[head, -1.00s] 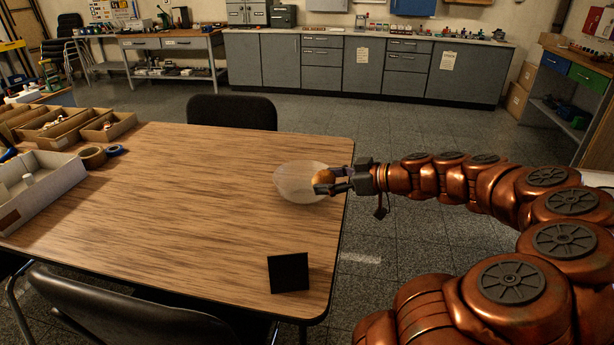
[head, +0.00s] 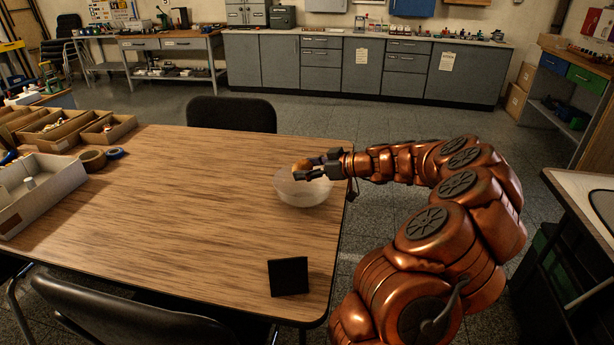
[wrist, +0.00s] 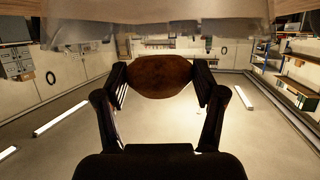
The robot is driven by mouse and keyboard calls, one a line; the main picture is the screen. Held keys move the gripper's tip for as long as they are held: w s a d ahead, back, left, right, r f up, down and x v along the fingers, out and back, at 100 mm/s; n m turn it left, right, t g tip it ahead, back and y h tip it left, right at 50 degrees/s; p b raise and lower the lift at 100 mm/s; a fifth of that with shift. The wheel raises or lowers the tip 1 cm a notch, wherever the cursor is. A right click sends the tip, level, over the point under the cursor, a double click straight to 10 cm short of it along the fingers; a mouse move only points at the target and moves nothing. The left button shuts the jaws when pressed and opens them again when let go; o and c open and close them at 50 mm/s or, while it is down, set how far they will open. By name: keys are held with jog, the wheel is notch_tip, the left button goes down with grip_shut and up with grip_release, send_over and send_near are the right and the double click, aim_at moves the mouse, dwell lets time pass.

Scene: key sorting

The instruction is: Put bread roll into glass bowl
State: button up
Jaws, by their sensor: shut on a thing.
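The glass bowl (head: 302,196) is clear and frosted. It stands upright near the right edge of the wooden table (head: 190,210). My gripper (head: 312,170) is shut on the brown bread roll (head: 302,164), above the bowl's far rim area. In the wrist view the roll (wrist: 160,77) is pinched between the two dark fingertips of my gripper (wrist: 160,82). The fingers partly hide the roll in the head view, and I cannot tell whether it touches the bowl.
A small black panel (head: 288,276) stands at the table's front right. The table's middle is clear. Black chairs (head: 232,113) stand behind and in front.

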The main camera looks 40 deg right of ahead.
notch_tip(320, 180, down, 2)
jog(key=shift+f, duration=0.25)
jog(key=shift+f+b, duration=0.6)
jog(key=shift+b, duration=0.6)
jog(key=o, duration=1.1)
jog(key=r+p, duration=0.1)
jog(key=p, duration=0.2)
jog(key=shift+r, duration=0.4)
jog(key=v, duration=0.8)
jog(key=b+v, duration=0.1)
jog(key=v, duration=0.3)
jog(key=shift+s+f, duration=0.1)
jog(key=shift+f, duration=0.2)
